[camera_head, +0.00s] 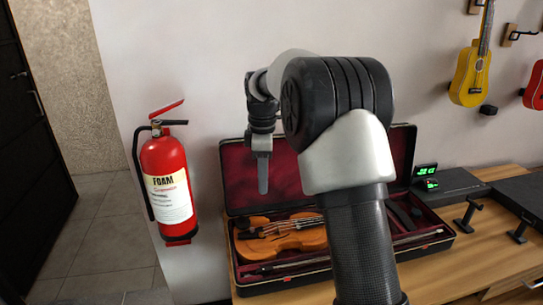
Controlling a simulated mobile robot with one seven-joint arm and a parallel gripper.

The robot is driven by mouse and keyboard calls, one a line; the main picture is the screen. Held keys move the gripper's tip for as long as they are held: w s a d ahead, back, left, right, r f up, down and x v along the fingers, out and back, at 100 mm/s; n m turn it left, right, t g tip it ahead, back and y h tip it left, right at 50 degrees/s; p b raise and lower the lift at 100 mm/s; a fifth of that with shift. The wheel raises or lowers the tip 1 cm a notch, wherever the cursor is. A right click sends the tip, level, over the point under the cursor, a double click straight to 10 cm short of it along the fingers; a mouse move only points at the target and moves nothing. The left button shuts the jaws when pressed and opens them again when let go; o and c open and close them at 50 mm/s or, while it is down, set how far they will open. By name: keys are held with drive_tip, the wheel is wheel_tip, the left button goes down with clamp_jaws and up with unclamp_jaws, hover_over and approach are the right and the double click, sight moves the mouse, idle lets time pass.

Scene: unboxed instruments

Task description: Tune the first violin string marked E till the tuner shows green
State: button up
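The violin (285,241) lies in its open case (233,172), which has a dark red lining. My arm hides much of the violin and the case, including the pegs, and no string marking E can be read. A small tuner (426,176) with green glowing displays stands at the right end of the case; its readout is too small to make out. My gripper (263,188) points down in front of the case lid, above the violin's left part and apart from it. I see its fingers edge-on, so their gap does not show.
A red fire extinguisher (167,184) hangs on the wall left of the case. Dark boxes (452,183) and black stands (468,213) are on the wooden table (470,265) at right. A yellow ukulele (469,77) hangs on the wall. Bare table shows at front right.

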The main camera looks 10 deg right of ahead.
drive_tip(key=s+r+m+t+p, duration=0.1)
drive_tip(key=s+r+m, duration=0.3)
drive_tip(key=s+r, duration=0.5)
drive_tip(key=shift+s+r+m+t+p, duration=0.2)
drive_tip(key=shift+r+m+t+p, duration=0.15)
drive_tip(key=shift+r+p, duration=0.5)
drive_tip(key=shift+d+r, duration=0.1)
drive_tip(key=shift+r, duration=0.05)
